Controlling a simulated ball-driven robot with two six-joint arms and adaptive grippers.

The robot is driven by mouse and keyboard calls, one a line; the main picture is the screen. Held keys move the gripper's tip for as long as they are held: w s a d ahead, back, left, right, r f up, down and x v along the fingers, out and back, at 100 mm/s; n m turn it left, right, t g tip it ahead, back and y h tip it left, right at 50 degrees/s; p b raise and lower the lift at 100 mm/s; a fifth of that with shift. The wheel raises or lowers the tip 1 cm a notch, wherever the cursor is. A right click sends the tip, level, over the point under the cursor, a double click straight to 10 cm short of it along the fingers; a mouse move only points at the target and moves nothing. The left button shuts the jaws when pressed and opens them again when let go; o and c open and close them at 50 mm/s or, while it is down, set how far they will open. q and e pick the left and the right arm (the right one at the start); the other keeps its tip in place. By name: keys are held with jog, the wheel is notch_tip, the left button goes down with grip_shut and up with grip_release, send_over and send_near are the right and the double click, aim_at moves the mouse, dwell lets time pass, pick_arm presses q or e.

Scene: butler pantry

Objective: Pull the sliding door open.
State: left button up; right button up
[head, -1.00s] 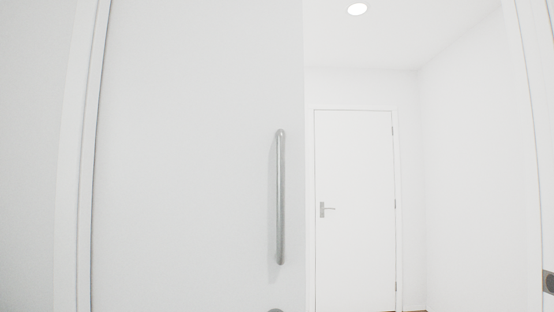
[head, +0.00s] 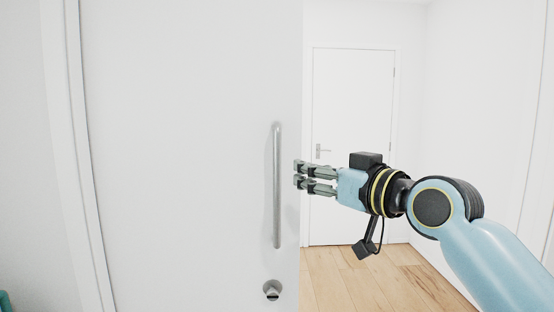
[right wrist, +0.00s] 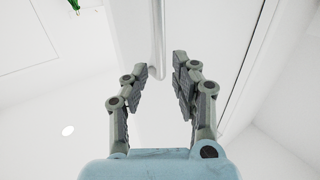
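The sliding door (head: 185,150) is a tall white panel on the left in the head view, with an open doorway right of its edge. Its upright silver bar handle (head: 277,185) is near that edge and also shows in the right wrist view (right wrist: 157,40). My right gripper (head: 298,173) comes from the right, with its fingers pointing left at the handle and a small gap before it. In the right wrist view the fingers (right wrist: 161,68) are apart and empty, with the bar's end seen between and beyond the tips. My left gripper is out of view.
A round silver lock (head: 271,290) sits on the panel below the handle. White door frame trim (head: 75,150) runs at the left. Through the opening are bare wood floor (head: 335,275) and a closed white hinged door (head: 350,100) at the back.

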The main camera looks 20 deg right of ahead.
aim_at(280, 162)
jog(key=x, duration=0.3)
jog(key=p+x, duration=0.1)
jog(key=x, duration=0.3)
jog(key=p+x, duration=0.1)
jog(key=x, duration=0.3)
jog(key=shift+r, duration=0.35)
grip_shut()
jog(key=shift+w+f, duration=0.15)
